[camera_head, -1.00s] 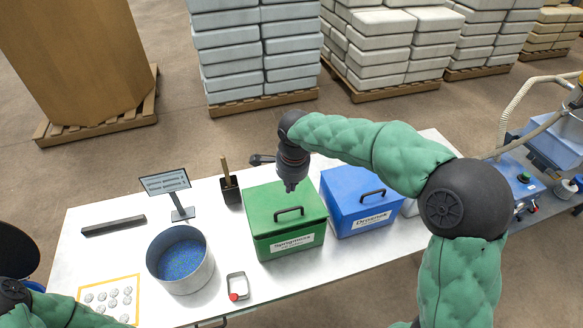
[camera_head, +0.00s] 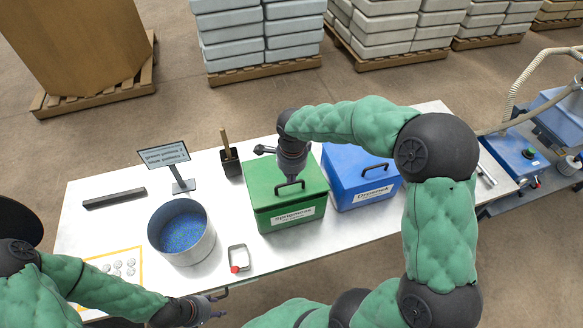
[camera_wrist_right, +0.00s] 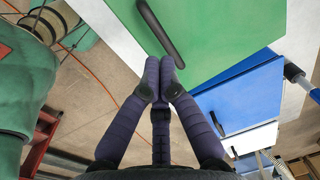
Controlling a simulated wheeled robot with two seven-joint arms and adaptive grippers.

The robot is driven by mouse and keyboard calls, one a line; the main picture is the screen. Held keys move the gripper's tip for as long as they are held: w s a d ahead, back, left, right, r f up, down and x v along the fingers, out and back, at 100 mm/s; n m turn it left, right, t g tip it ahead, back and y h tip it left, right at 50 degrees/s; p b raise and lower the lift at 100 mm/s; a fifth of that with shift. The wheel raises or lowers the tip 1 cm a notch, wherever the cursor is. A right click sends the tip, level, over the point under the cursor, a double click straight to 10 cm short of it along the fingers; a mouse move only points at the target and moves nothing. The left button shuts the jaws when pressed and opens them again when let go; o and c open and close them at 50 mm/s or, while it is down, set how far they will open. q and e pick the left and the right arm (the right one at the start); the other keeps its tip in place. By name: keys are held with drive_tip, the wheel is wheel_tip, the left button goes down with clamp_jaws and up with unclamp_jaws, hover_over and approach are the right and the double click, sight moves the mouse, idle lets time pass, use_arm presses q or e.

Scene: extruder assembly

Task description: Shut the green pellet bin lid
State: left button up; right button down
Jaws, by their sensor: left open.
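The green pellet bin (camera_head: 262,200) stands on the white table, and its lid (camera_head: 310,176) looks flat on top, with a dark handle. The lid fills the upper part of the right wrist view (camera_wrist_right: 225,35). My right gripper (camera_head: 291,179) is over the lid, close to the handle. In the right wrist view its fingertips (camera_wrist_right: 161,72) are together with nothing between them, and the handle (camera_wrist_right: 162,36) is just beyond them. Contact with the lid cannot be told. My left gripper (camera_head: 218,302) is open and empty by the table's front edge.
A blue bin (camera_head: 350,195) stands right beside the green one.

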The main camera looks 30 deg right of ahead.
use_arm(q)
drive_tip(key=shift+f, duration=0.15)
use_arm(e)
drive_tip(key=shift+w+f, duration=0.15)
drive_tip(key=shift+f, duration=1.05)
